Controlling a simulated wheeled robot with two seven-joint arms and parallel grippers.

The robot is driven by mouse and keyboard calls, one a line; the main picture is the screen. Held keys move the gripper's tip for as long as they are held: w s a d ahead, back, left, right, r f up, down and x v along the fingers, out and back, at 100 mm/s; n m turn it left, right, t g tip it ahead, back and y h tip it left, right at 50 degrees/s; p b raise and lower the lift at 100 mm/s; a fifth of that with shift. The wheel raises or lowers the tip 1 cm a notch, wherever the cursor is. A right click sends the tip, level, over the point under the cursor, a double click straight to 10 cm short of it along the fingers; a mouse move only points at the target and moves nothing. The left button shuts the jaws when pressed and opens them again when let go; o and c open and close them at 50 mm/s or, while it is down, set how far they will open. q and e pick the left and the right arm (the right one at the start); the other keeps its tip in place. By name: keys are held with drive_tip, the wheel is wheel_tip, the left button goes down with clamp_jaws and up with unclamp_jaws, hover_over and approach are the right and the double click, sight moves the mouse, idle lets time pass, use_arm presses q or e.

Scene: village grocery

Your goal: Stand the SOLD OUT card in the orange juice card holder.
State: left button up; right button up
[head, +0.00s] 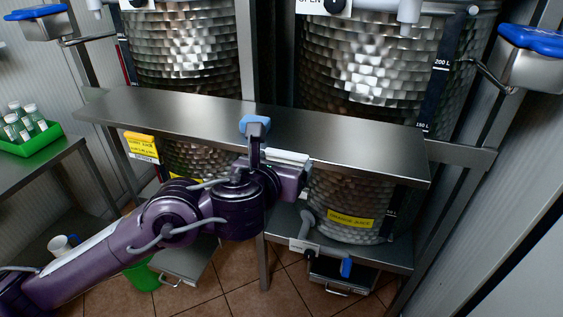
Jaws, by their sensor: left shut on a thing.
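My left gripper (272,152) is at the front edge of the steel shelf, in front of the right tank. It is shut on a pale, thin piece (288,157), seen nearly edge-on, which I take to be the SOLD OUT card. No lettering on it shows from here. The orange juice card holder cannot be made out apart from the gripper and card. A yellow ORANGE JUICE label (351,220) is on the right tank below the shelf. My right gripper is out of view.
The steel shelf (350,145) runs across both tanks; its top is clear. A yellow card (142,147) hangs at its left front edge. A green tray (30,140) of bottles stands at left.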

use_arm(q)
drive_tip(key=shift+f, duration=0.25)
idle(0.6)
drive_tip(key=shift+f+b, duration=1)
drive_tip(key=shift+b, duration=0.25)
drive_tip(key=o, duration=1.1)
drive_tip(key=shift+s, duration=0.1)
